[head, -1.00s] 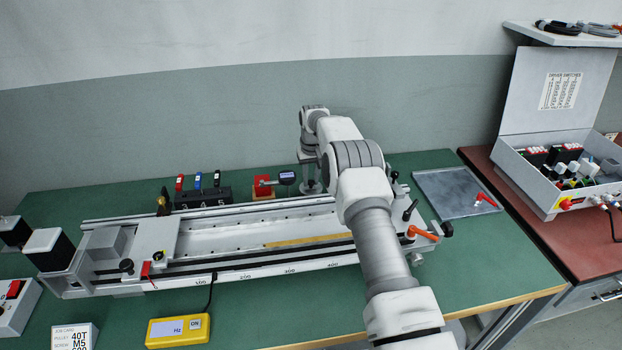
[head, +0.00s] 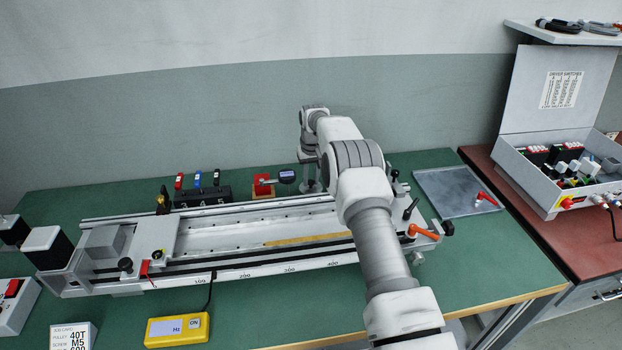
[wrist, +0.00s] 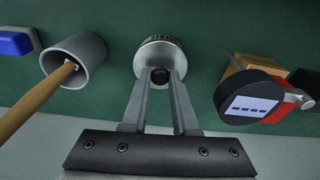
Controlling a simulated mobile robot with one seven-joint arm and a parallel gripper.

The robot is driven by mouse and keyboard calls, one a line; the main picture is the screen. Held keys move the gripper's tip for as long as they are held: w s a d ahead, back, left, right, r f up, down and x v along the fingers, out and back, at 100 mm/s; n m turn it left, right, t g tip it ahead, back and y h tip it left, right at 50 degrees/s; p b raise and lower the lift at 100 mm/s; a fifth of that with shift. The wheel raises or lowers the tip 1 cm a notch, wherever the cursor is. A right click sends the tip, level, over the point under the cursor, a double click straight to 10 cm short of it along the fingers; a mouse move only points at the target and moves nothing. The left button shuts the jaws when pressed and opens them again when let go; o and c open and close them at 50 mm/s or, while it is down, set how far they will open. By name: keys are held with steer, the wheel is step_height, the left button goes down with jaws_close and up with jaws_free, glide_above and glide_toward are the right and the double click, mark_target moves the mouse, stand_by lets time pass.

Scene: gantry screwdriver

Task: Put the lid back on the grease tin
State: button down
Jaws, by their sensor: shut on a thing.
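In the wrist view my gripper (wrist: 160,78) is shut on the small dark knob of the lid (wrist: 160,62), a round silvery disc. A marked rim shows at the disc's far side. The lid hides most of what is under it, so I cannot tell whether it rests on the grease tin or hangs just above it. In the head view my arm reaches over the bench to the back, and its end is small and partly hidden beside the dial gauge.
The wrist view shows a grey cup (wrist: 88,58) with a wooden-handled tool (wrist: 35,108) on the left, and a dial gauge (wrist: 250,100) close on the right. In the head view the long rail unit (head: 250,235) lies in front. A grey tray (head: 455,190) is at right.

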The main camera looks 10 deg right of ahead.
steer(key=shift+c, duration=0.6)
jaws_free()
steer(key=shift+r, duration=0.1)
steer(key=shift+r+p, duration=1.95)
steer(key=shift+r, duration=1.5)
jaws_close()
steer(key=shift+f, duration=0.25)
